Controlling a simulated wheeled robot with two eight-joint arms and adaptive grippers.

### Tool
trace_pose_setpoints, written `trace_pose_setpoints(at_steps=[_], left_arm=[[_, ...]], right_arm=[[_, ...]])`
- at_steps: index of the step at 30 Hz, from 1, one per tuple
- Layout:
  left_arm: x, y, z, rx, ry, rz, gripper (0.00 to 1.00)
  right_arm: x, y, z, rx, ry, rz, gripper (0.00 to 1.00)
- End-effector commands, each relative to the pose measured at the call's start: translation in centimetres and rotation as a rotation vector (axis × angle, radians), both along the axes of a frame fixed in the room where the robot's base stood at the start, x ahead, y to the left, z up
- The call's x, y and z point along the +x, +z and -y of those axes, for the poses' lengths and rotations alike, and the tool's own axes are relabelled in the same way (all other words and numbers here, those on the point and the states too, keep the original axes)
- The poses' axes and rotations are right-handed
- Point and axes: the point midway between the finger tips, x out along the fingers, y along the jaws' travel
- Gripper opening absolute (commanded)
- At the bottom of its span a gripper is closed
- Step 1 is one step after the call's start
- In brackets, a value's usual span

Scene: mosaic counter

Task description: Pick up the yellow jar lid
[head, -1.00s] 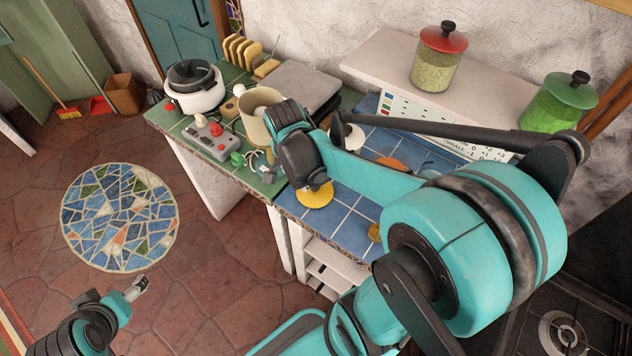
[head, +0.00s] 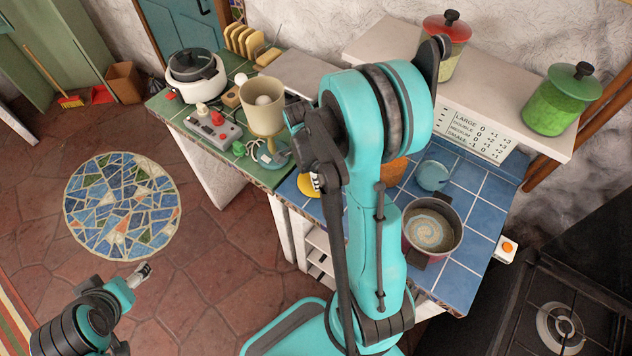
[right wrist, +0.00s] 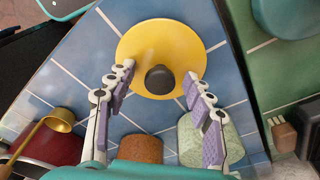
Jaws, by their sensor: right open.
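The yellow jar lid (right wrist: 150,38) is a round disc with a dark round knob (right wrist: 160,79), lying on the blue tiles. In the head view only part of the yellow lid (head: 308,186) shows; my right arm hides the rest. My right gripper (right wrist: 158,74) is open above the lid, with its fingertips on either side of the knob and nothing between them but the knob. I cannot tell whether the fingers touch the lid. My left gripper (head: 143,272) is low at the left over the floor, away from the counter, too small to read.
A pot (head: 432,236) and a blue round item (head: 432,175) stand on the blue tiles. A beige lamp (head: 263,107) and a grey control box (head: 213,131) are on the green tiles. Red-lidded and green-lidded jars (head: 560,104) stand on the white shelf (head: 385,44).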

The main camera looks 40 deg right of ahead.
Motion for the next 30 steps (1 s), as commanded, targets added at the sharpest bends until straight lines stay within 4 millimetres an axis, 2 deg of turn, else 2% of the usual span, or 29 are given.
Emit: trace_pose_setpoints(at_steps=[6, 7, 12, 13, 23, 26, 30], left_arm=[[0.0, 0.0, 0.0, 0.0, 0.0, 0.0, 0.72], [0.0, 0.0, 0.0, 0.0, 0.0, 0.0, 0.72], [0.0, 0.0, 0.0, 0.0, 0.0, 0.0, 0.72], [0.0, 0.0, 0.0, 0.0, 0.0, 0.0, 0.72], [0.0, 0.1, 0.0, 0.0, 0.0, 0.0, 0.72], [0.0, 0.3, 0.0, 0.0, 0.0, 0.0, 0.72], [0.0, 0.9, 0.0, 0.0, 0.0, 0.0, 0.72]], right_arm=[[0.0, -0.1, 0.0, 0.0, 0.001, 0.0, 0.52], [0.0, -0.1, 0.0, 0.0, 0.001, 0.0, 0.5], [0.0, -0.1, 0.0, 0.0, 0.001, 0.0, 0.05], [0.0, -0.1, 0.0, 0.0, 0.001, 0.0, 0.0], [0.0, 0.1, 0.0, 0.0, 0.001, 0.0, 0.0], [0.0, 0.6, 0.0, 0.0, 0.001, 0.0, 0.0], [0.0, 2.2, 0.0, 0.0, 0.001, 0.0, 0.0]])
